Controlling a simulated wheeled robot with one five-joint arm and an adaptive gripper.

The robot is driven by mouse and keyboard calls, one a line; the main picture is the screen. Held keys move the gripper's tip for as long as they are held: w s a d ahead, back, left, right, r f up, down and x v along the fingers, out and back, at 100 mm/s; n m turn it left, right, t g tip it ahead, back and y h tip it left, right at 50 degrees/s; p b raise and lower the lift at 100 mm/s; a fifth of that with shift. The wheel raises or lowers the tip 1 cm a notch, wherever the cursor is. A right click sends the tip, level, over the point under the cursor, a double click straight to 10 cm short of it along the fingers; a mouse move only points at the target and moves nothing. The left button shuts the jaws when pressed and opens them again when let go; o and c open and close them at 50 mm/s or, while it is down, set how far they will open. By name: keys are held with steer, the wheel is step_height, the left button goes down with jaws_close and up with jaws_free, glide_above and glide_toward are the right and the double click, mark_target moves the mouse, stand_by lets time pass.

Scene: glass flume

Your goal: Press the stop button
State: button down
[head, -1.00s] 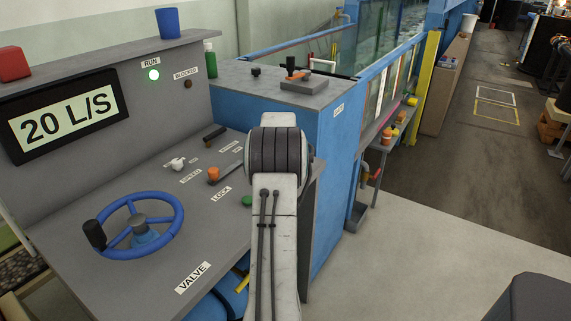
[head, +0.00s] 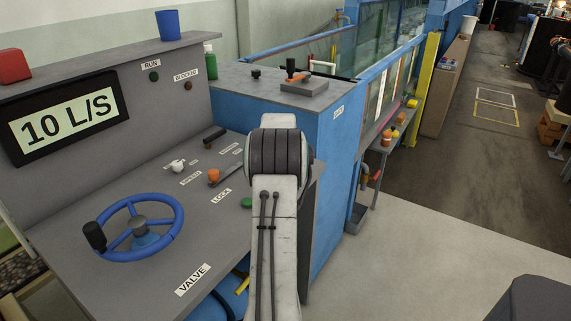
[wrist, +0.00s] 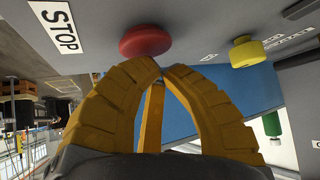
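The stop button is a red mushroom-shaped knob (wrist: 146,40) beside a white STOP label (wrist: 59,27) in the wrist view. My gripper (wrist: 161,68) has yellow ribbed fingers whose tips come together, with nothing visible between them. The tips are right by the red button's lower edge in the picture; I cannot tell whether they touch it. In the head view my arm covers the gripper, and the stop button is not visible. The display (head: 66,117) reads 10 L/S, and the RUN lamp (head: 154,77) is dark.
A yellow button (wrist: 246,52) is near the red one. The console has a blue valve wheel (head: 138,228), an orange knob (head: 214,175) and a green button (head: 247,202). A blue cup (head: 168,25) and a red block (head: 13,66) stand on its top ledge.

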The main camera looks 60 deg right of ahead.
steer(key=shift+r, duration=0.55)
steer(key=shift+r+p, duration=0.15)
steer(key=shift+p, duration=0.15)
step_height(320, 180, up, 6)
steer(key=p, duration=0.4)
stand_by(0.5)
